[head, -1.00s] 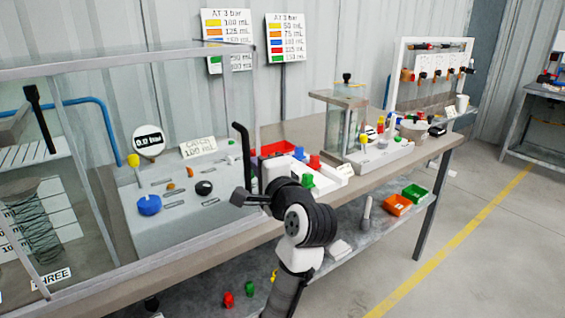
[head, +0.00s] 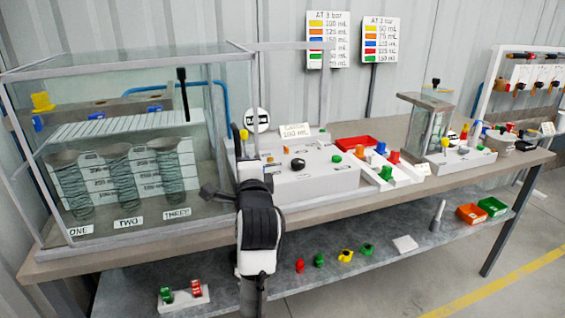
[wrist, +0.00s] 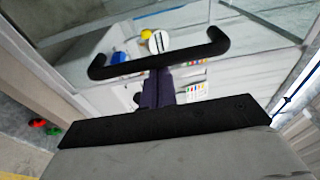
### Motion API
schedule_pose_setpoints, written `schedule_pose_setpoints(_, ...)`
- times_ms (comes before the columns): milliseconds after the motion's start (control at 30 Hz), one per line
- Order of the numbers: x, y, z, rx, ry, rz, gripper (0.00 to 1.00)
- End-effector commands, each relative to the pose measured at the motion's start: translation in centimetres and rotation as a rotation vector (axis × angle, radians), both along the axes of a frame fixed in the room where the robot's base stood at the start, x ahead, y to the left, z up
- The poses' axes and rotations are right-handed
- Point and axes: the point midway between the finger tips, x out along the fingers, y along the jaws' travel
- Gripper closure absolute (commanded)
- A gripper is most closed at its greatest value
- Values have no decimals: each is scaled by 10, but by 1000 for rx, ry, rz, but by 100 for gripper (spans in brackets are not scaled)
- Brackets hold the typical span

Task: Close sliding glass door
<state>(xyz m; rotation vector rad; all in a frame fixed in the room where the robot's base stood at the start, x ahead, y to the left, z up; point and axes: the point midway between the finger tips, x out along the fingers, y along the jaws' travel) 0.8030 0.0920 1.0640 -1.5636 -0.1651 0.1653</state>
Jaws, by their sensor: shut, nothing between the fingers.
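The glass enclosure (head: 110,48) stands at the left of the bench, with a metal frame. A glass panel in a metal frame (head: 325,85) sticks out past its right side, which looks like the sliding door. The black door handle (head: 235,145) stands upright just above my arm; it also spans the wrist view as a black bar (wrist: 158,62). My gripper (wrist: 157,84) is shut and empty, with its fingers at the middle of the handle. I cannot tell whether they touch it. In the head view my arm hides the fingers.
A grey control box (head: 300,180) with knobs sits right of the enclosure. Springs (head: 122,180) stand inside the enclosure. Coloured parts, a red tray (head: 355,143) and a glass tank (head: 428,125) lie further right. A lower shelf (head: 330,262) holds small items.

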Motion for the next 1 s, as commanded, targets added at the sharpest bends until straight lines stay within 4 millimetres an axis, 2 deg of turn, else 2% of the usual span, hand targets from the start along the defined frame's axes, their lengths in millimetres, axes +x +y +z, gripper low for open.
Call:
schedule_pose_setpoints(33,-5,17,1,-2,-2,8,100)
schedule_pose_setpoints(100,-11,33,1,-2,-2,7,100)
schedule_pose_setpoints(267,-22,62,0,0,-1,5,100)
schedule_pose_setpoints(400,-27,77,0,0,-1,2,100)
schedule_pose_setpoints(600,-30,86,0,0,-1,0,100)
schedule_pose_setpoints(1000,-31,88,0,0,0,6,100)
